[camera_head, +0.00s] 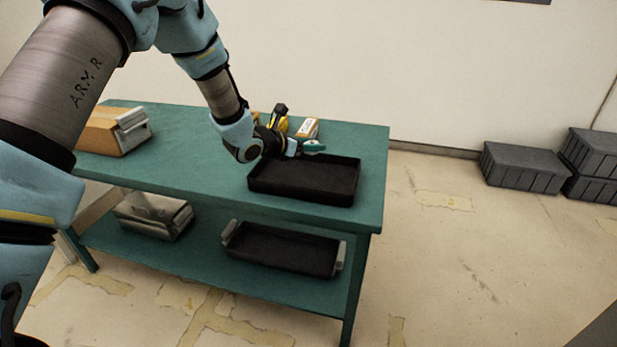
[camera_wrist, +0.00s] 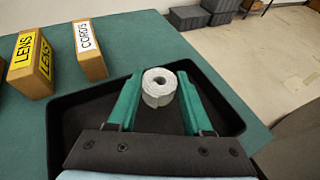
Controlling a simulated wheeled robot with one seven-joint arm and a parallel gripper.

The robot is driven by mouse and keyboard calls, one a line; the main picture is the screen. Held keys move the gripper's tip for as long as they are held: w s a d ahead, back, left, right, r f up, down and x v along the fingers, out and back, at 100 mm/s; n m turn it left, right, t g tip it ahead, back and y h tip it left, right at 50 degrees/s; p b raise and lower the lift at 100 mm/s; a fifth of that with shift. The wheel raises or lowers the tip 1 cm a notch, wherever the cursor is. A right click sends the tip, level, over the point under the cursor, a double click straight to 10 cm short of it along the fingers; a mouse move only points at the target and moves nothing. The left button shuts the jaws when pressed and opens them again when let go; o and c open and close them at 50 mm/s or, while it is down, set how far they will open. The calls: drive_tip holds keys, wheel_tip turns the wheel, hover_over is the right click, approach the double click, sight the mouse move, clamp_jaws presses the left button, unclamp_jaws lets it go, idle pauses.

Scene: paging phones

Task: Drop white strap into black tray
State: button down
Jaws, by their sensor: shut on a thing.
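The white strap, a rolled coil (camera_wrist: 158,92), shows in the wrist view between the green fingertips of my gripper (camera_wrist: 159,82). My gripper is shut on it. The black tray (camera_head: 304,196) is a shallow rectangular tray on the green table top, near its right end. In the wrist view the tray (camera_wrist: 62,155) spreads around and below the fingers, and the coil appears over its interior. In the head view my gripper (camera_head: 312,146) is above the tray's far part, and the coil cannot be made out there. The height above the tray floor is hard to tell.
A LENS box (camera_wrist: 32,62) and a CORDS box (camera_wrist: 90,50) stand beside the tray's far side. The lower shelf holds another black tray (camera_head: 283,253). Grey crates (camera_head: 522,168) stand on the floor.

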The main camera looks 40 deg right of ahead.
drive_tip(key=b, duration=0.2)
hover_over(311, 180)
drive_tip(key=shift+d+f, duration=0.1)
drive_tip(key=shift+f, duration=2.85)
drive_tip(key=shift+c, duration=1.2)
unclamp_jaws()
drive_tip(key=b+v, duration=0.3)
drive_tip(key=v, duration=0.8)
drive_tip(key=shift+w+f, duration=0.1)
